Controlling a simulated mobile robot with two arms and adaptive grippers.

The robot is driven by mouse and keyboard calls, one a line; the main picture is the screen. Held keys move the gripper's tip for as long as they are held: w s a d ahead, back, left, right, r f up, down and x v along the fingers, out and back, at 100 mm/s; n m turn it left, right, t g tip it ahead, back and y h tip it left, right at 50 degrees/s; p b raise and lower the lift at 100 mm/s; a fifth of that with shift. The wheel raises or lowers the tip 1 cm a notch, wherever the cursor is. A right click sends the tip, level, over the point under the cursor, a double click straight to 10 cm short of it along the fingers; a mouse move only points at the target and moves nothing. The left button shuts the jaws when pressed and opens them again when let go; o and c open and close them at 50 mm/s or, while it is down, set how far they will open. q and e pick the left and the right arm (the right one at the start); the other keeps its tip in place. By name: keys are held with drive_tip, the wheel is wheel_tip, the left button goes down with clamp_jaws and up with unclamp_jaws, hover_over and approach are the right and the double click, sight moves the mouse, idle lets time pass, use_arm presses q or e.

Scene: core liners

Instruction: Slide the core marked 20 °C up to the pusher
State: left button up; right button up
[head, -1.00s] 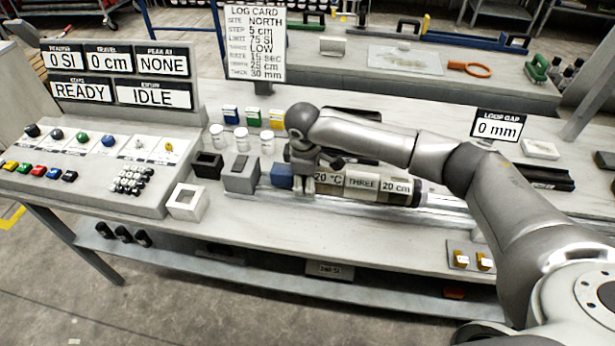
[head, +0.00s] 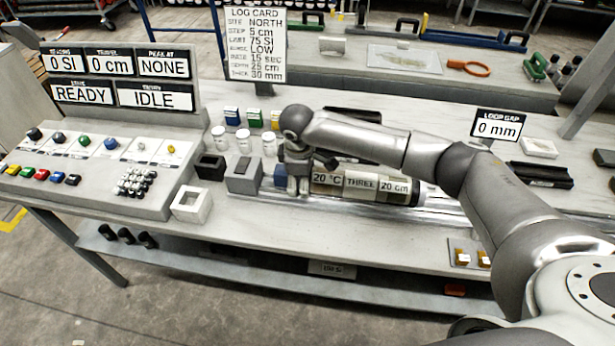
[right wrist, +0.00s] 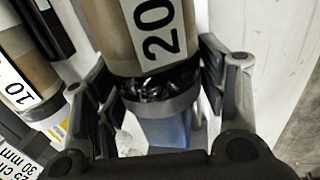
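The core marked 20 °C (head: 361,184) lies along the metal rail (head: 440,207); its labels read 20 °C, THREE and 20 cm. Its near end, with part of the label (right wrist: 158,35), shows in the right wrist view. The blue pusher (head: 280,176) sits at the rail's left end, beside a grey block. It also shows in the right wrist view (right wrist: 166,132), beyond the core's dark end and a grey ring. My right gripper (head: 298,188) is over the junction of core and pusher, with fingers apart on either side. I cannot tell whether core and pusher touch. My left gripper is not in view.
A console (head: 95,160) with buttons stands left, its displays reading READY and IDLE. A white square block (head: 190,203) and a black block (head: 210,166) stand left of the rail. White jars (head: 243,141) stand behind.

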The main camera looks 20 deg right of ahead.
drive_tip(key=o, duration=0.3)
drive_tip(key=shift+w+a+f, duration=0.15)
drive_tip(key=shift+w+a, duration=0.05)
drive_tip(key=shift+a, duration=0.05)
drive_tip(key=shift+s+d, duration=0.2)
drive_tip(key=shift+d, duration=0.15)
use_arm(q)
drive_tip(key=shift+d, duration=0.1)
use_arm(e)
drive_tip(key=v, duration=1.2)
drive_tip(key=shift+a, duration=0.25)
drive_tip(key=shift+w, duration=0.1)
